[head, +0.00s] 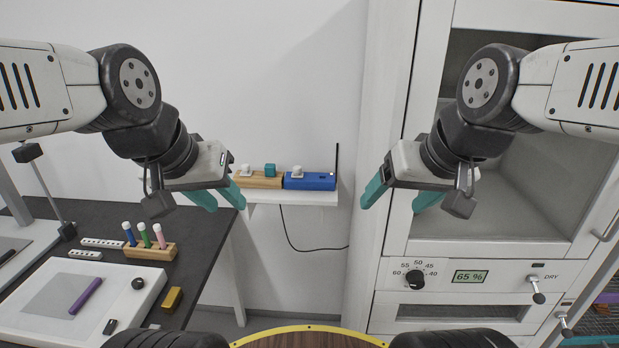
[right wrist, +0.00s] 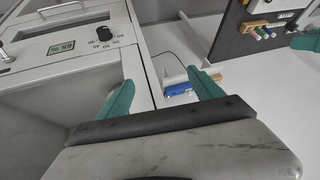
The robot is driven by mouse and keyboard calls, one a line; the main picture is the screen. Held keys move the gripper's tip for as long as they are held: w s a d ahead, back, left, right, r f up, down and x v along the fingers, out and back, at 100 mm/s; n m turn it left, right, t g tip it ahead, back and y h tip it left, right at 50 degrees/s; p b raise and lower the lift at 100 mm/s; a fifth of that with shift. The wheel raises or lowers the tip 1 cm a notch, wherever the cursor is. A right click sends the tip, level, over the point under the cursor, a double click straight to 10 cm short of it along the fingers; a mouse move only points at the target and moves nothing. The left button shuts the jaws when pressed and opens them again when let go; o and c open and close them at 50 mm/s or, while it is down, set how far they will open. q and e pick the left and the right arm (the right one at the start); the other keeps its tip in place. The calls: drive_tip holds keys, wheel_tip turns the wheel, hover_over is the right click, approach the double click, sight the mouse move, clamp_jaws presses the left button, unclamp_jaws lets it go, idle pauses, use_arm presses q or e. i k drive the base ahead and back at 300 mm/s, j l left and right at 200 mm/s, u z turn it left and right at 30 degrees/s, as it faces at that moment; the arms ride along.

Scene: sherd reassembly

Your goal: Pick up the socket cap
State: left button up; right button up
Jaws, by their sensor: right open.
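A small shelf (head: 290,198) on the back wall holds a wooden block (head: 259,181) and a blue box (head: 312,182). On the wooden block sit a white cap-like piece (head: 246,171) and a teal cube-shaped piece (head: 270,170). Another white piece (head: 297,172) sits on the blue box. I cannot tell which of these is the socket cap. My left gripper (head: 224,203) is open and empty, left of the shelf in the head view. My right gripper (head: 401,199) is open and empty, right of the shelf. The blue box (right wrist: 177,90) shows between its fingers in the right wrist view.
A dark table (head: 200,240) at left carries a wooden rack (head: 149,250) with coloured sticks, a white board (head: 60,300) with a purple stick (head: 86,295), and a brass block (head: 172,299). A white cabinet (head: 385,260) with a dial and display stands at right. A thin black antenna rises beside the blue box.

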sight(246, 168)
drive_tip(key=i+j+u, duration=0.1)
drive_tip(key=u, duration=0.45)
drive_tip(key=i+u, duration=0.35)
drive_tip(key=u, duration=0.6)
